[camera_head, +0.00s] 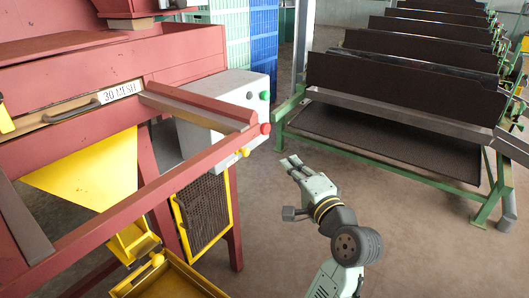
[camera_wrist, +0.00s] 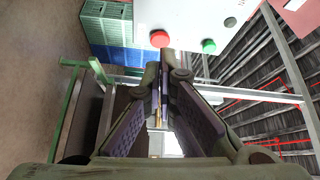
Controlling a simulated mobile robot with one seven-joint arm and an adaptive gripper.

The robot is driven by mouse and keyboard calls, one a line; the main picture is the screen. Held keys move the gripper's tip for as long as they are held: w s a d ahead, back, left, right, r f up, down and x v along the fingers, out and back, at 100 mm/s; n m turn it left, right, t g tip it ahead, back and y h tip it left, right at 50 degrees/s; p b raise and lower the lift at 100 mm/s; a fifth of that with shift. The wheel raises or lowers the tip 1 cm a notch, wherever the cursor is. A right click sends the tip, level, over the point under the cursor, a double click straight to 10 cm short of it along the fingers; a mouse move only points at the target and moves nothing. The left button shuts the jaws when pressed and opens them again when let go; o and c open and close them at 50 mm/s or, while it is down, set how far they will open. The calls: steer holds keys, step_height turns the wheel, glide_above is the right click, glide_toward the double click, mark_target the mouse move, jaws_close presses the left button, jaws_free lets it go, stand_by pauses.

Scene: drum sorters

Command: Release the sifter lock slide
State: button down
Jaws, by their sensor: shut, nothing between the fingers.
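The red sifter (camera_head: 70,85) stands at the left in the head view, with a drawer front labelled "30 MESH" (camera_head: 121,91) and a dark handle (camera_head: 73,112). I cannot tell which of these, if either, is the lock slide. My gripper (camera_head: 289,162) is in free air to the right of the rail's end, apart from it. In the wrist view, the fingers of my gripper (camera_wrist: 163,62) are closed together and empty.
A grey control box (camera_head: 225,95) has a red button (camera_head: 265,128) and green buttons near my gripper; its red button (camera_wrist: 160,39) also shows in the wrist view. A green-framed rack (camera_head: 390,165) stands at the right. Floor between is clear. Yellow chutes hang below the sifter.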

mark_target(246, 153)
steer(key=w+a+p, duration=0.3)
steer(key=w+a, duration=0.3)
steer(key=a, duration=0.1)
steer(key=shift+w, duration=0.3)
stand_by(0.3)
steer(key=s+a, duration=0.1)
steer(key=s, duration=0.1)
steer(key=s+a, duration=0.2)
steer(key=shift+s, duration=0.15)
steer(key=shift+p, duration=0.3)
